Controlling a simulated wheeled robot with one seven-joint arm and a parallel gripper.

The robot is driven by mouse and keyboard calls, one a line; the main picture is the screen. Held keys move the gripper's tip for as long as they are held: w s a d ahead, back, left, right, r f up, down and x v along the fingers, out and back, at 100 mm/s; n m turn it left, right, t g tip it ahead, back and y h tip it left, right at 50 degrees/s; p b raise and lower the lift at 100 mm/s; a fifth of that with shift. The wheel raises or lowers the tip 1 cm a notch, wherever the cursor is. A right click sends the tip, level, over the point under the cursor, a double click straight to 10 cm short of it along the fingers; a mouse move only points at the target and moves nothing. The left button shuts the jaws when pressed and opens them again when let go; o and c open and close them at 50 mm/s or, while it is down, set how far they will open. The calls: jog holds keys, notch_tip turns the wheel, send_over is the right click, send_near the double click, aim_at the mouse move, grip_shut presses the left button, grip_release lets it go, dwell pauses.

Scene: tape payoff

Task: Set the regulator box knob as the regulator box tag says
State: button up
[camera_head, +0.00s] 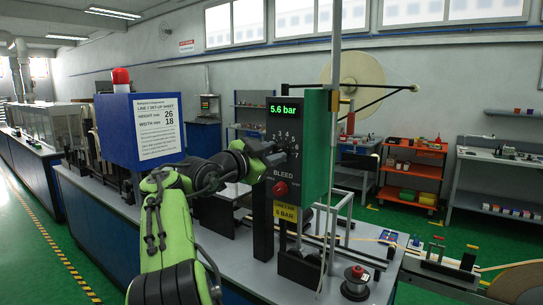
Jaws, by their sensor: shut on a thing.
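The regulator box (299,185) has a dark front and a green side, and stands on the grey bench. Its green-lit display (284,109) reads 5.6 bar. A numbered dial sits below the display. The yellow regulator box tag (286,207) reads 6 BAR on its lower line; its upper line is too small to read surely. My gripper (279,153) reaches in from the left and is shut on the regulator box knob (285,147) at the dial. The gripper hides much of the knob, and I cannot tell where its pointer stands.
A red knob (280,188) sits under the word BLEED, just below my gripper. A blue box (116,135) with a white set-up sheet and red lamp stands left of my arm. A thin upright post (335,130) rises beside the regulator box. A red-topped button (356,278) stands at lower right.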

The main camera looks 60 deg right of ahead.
jog(key=shift+w+f+m, duration=0.1)
jog(key=shift+m, duration=1)
jog(key=o, duration=1.1)
jog(key=shift+c, duration=0.2)
jog(key=shift+a, duration=0.1)
jog(key=v, duration=1.5)
jog(key=shift+a+r+b, duration=0.25)
jog(key=shift+a+b, duration=0.05)
jog(key=shift+b, duration=0.15)
jog(key=shift+w, duration=0.15)
